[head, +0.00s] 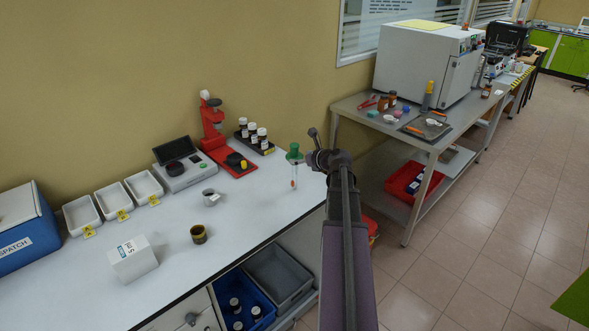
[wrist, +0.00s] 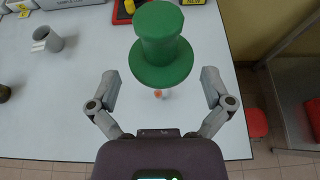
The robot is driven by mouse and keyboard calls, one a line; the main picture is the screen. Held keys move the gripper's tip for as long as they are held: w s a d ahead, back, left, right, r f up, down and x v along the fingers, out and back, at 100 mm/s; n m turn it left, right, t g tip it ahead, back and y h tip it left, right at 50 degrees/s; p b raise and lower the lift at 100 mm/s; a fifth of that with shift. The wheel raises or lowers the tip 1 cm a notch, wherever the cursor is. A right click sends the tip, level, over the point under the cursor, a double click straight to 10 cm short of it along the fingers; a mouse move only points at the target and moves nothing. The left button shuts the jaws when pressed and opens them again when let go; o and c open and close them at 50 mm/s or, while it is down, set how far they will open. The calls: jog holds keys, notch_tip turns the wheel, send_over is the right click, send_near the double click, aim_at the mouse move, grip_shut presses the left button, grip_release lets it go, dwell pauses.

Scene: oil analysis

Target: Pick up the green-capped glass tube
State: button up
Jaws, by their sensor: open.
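The green-capped glass tube (head: 294,153) stands upright near the right end of the white bench. Its clear body shows a little red near the bottom. In the wrist view its wide green cap (wrist: 163,45) fills the upper middle and hides most of the glass. My gripper (head: 314,146) is just right of the cap in the head view, at about cap height. In the wrist view my gripper (wrist: 160,82) is open, one finger to each side below the cap. I see no finger clearly touching the tube.
A black rack of white-capped bottles (head: 262,143) and a red stand (head: 214,130) are behind the tube to the left. A grey cup (head: 210,198) and a dark yellow-rimmed jar (head: 198,235) stand farther left. The bench around the tube is clear.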

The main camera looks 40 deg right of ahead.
aim_at(298, 147)
jog(key=shift+b+x, duration=0.5)
jog(key=shift+x, duration=1.25)
jog(key=c, duration=0.9)
jog(key=shift+r, duration=0.2)
notch_tip(298, 147, up, 2)
jog(key=p, duration=0.2)
jog(key=shift+p, duration=0.3)
jog(key=shift+r+p, duration=0.8)
jog(key=shift+r, duration=0.1)
jog(key=s, duration=0.5)
jog(key=s+a, duration=0.1)
jog(key=s, duration=0.4)
jog(key=s+r+p, duration=0.1)
jog(key=s, duration=0.5)
jog(key=shift+a, duration=0.2)
